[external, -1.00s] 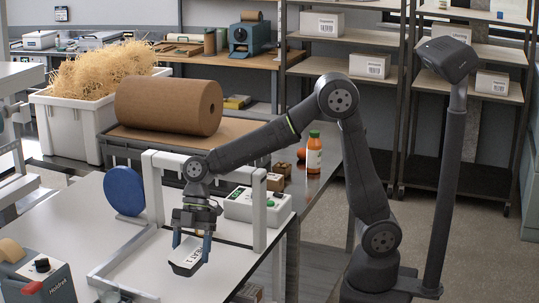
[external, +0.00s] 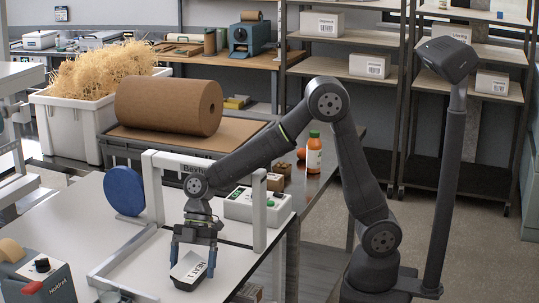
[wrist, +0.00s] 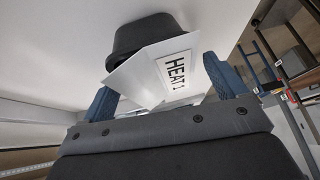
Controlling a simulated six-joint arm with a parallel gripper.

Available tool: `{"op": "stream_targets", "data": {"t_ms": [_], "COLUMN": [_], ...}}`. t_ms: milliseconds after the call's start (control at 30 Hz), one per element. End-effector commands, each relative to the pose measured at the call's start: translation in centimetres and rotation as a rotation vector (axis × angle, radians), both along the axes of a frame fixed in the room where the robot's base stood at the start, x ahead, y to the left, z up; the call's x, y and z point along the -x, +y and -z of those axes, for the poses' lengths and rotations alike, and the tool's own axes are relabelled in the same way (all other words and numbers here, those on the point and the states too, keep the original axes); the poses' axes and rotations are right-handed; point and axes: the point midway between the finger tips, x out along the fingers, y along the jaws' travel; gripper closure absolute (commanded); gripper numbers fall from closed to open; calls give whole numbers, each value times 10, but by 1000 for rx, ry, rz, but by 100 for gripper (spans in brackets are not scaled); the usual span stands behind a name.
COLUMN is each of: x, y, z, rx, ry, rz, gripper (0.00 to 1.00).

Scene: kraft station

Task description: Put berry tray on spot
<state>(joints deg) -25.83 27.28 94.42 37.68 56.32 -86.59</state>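A black tray with a white top marked "HEAT 1" (external: 190,268) is at the front of the white table (external: 130,240). No berries show, so I cannot confirm that it is the berry tray. My gripper (external: 193,262) points down with its blue fingers on either side of the tray. In the wrist view the tray's white top (wrist: 155,72) spans between the fingers (wrist: 160,95), and the black body (wrist: 145,35) lies beyond it. The gripper seems shut on the tray. Whether the tray touches the table is unclear. No marked spot is distinguishable.
A white sealer frame (external: 259,200) stands behind the gripper, with a blue disc (external: 124,190) at its left and a control box (external: 262,207) at its right. A tape dispenser (external: 45,280) is at front left. A bottle (external: 314,152) stands behind.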

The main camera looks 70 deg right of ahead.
Motion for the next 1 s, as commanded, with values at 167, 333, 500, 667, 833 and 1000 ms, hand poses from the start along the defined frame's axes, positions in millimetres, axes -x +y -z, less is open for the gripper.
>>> {"op": "stream_targets", "data": {"t_ms": [167, 333, 500, 667, 833, 1000], "x": [0, -3, -6, -8, -8, -8], "y": [0, -9, -25, -35, -39, -39], "z": [-2, -19, -44, -61, -67, -67], "rx": [0, -3, -2, -2, 0, 0], "ry": [-1, -4, -3, -2, 1, 1], "rz": [1, 3, 2, 2, 1, 1], "gripper": [11, 11, 11, 11, 11, 11]}}
